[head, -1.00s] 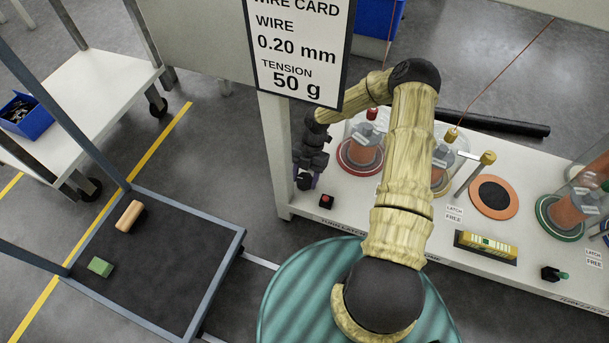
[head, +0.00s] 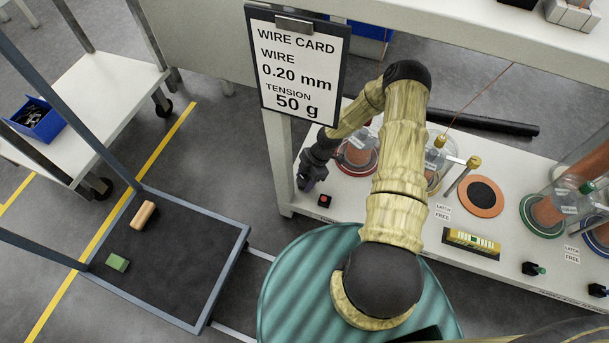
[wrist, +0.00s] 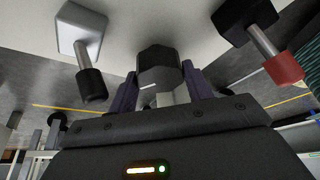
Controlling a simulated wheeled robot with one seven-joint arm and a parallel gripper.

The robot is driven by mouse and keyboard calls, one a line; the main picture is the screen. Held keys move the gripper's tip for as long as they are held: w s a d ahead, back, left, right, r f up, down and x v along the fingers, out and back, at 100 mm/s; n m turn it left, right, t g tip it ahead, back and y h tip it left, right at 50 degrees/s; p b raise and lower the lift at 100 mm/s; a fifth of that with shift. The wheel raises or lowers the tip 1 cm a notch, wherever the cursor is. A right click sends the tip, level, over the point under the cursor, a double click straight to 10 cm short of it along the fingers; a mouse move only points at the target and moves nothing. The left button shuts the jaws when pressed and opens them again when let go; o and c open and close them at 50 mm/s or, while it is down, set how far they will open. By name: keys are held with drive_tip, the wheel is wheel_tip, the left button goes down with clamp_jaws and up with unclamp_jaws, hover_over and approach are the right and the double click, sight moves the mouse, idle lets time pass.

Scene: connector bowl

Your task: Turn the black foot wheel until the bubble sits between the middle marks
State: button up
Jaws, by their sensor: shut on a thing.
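In the wrist view the black foot wheel (wrist: 158,66) is a dark faceted knob under the pale bench. My gripper (wrist: 157,88) has its two purple fingers on either side of the wheel, shut on it. In the head view my gripper (head: 308,180) is at the bench's left end, beside the leg, and the wheel cannot be made out there. A yellow level vial (head: 471,241) in a dark holder lies on the bench front. It has a greenish patch near its middle, but the bubble and marks are too small to read.
Near my gripper is a black block with a red-capped lever (wrist: 262,35); a pale block with a black-capped lever (wrist: 82,48) is on the other side. Spools (head: 357,157) stand on the bench (head: 400,222). A wire card (head: 298,65) hangs above, and a low cart (head: 185,262) stands left.

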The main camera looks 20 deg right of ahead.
drive_tip(key=shift+w+d, duration=0.15)
drive_tip(key=shift+w, duration=0.05)
idle(0.3)
drive_tip(key=o, duration=1)
drive_tip(key=shift+s, duration=0.1)
drive_tip(key=p+v, duration=0.5)
drive_tip(key=v, duration=0.7)
drive_tip(key=shift+s+p, duration=0.15)
drive_tip(key=shift+p, duration=0.15)
